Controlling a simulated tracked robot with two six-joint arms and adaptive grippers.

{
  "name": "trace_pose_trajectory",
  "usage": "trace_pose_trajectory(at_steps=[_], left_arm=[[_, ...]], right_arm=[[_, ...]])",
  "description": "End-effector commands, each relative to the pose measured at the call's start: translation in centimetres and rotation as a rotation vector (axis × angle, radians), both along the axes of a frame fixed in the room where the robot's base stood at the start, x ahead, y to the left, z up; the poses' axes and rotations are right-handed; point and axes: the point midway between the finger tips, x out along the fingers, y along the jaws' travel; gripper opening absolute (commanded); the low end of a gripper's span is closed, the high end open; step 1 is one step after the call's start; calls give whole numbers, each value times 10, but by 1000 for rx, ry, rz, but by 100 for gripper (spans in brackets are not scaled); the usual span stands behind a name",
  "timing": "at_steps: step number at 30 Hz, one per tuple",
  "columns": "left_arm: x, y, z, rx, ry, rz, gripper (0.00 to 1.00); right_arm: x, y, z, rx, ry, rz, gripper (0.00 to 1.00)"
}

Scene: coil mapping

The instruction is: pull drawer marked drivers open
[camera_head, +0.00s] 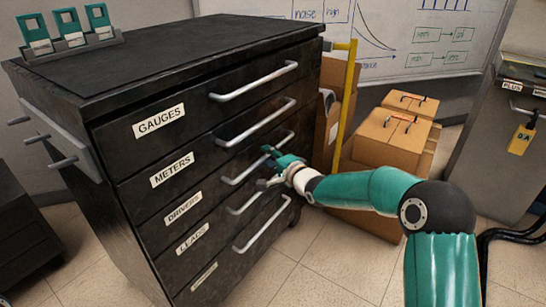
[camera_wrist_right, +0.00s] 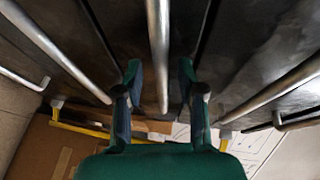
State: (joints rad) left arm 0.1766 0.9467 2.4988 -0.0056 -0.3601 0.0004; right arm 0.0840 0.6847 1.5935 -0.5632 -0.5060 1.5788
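The black cabinet (camera_head: 90,75) has several drawers with white labels and metal bar handles. The drivers drawer (camera_head: 215,195), third from the top, looks flush with its neighbours. Its handle (camera_head: 240,174) runs up to my right gripper (camera_head: 272,163), which is at the handle's right end. In the right wrist view, one bar handle (camera_wrist_right: 157,45) lies between the two fingers of my right gripper (camera_wrist_right: 160,75). The fingers are apart, with a visible gap on each side of the bar. My left gripper is not in view.
The meters handle (camera_head: 255,122) is just above and the leads handle (camera_head: 243,206) just below my right gripper. Cardboard boxes (camera_head: 390,140) and a yellow post (camera_head: 346,100) stand right of the cabinet. Tiled floor (camera_head: 320,265) is clear in front.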

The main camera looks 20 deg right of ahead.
Motion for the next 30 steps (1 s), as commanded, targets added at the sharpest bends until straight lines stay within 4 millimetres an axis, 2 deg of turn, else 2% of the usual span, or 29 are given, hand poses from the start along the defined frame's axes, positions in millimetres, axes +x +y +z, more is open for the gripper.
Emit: trace_pose_trajectory(at_steps=[6, 15, 17, 22, 30], left_arm=[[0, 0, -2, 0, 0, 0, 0], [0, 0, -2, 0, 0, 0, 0], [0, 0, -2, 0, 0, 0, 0], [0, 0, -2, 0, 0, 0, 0], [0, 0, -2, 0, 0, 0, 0]], right_arm=[[15, 4, -3, 0, 0, -1, 39], [17, 4, -3, -1, 1, -2, 39], [17, 4, -3, -1, 1, -2, 30], [16, 3, -3, -1, 1, -2, 2], [16, 3, -4, 0, 2, -2, 0]])
